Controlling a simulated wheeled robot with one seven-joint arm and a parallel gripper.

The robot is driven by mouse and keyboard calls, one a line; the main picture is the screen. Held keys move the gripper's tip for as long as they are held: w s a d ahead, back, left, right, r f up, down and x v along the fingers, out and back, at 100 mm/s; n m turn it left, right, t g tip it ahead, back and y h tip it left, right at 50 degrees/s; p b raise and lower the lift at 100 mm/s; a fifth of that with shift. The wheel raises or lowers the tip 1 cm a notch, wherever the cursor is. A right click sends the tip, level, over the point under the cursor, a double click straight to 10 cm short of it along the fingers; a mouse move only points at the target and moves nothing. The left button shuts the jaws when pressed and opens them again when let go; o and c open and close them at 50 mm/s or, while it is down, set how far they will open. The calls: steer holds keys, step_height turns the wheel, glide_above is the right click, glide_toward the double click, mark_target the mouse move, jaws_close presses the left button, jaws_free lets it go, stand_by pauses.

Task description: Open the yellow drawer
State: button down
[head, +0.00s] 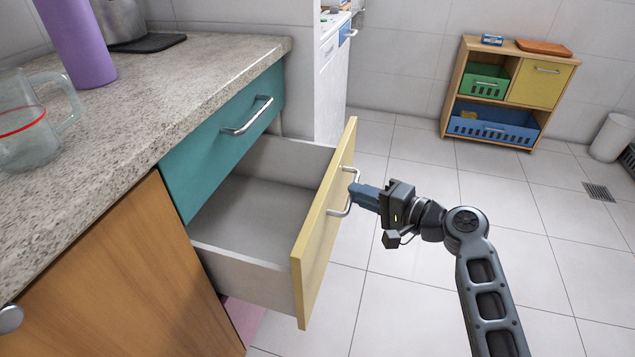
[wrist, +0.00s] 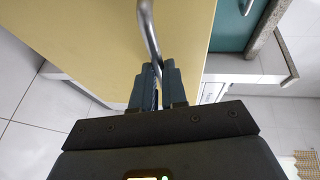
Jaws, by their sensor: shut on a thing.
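The yellow drawer (head: 325,222) stands pulled well out from the counter in the head view, and its grey interior looks empty. Its silver bar handle (head: 344,210) is on the front face. My gripper (head: 357,195) is shut on the handle from the right side. In the wrist view the gripper fingers (wrist: 158,85) close around the handle (wrist: 148,30), with the yellow front (wrist: 95,45) beside them.
A closed teal drawer (head: 222,137) sits above, under a speckled countertop (head: 190,75) with a glass jug (head: 28,125) and a purple bottle (head: 78,40). A wooden shelf unit (head: 512,85) stands at the far wall. The tiled floor between is clear.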

steer(key=s+d, duration=0.4)
steer(key=d, duration=0.7)
steer(key=shift+d+p, duration=0.3)
steer(key=shift+s, duration=0.1)
steer(key=c, duration=1.2)
jaws_free()
steer(key=shift+o, duration=0.2)
steer(key=p+v, duration=0.1)
steer(key=v, duration=0.6)
steer(key=shift+s+d, duration=0.25)
steer(key=shift+r, duration=0.1)
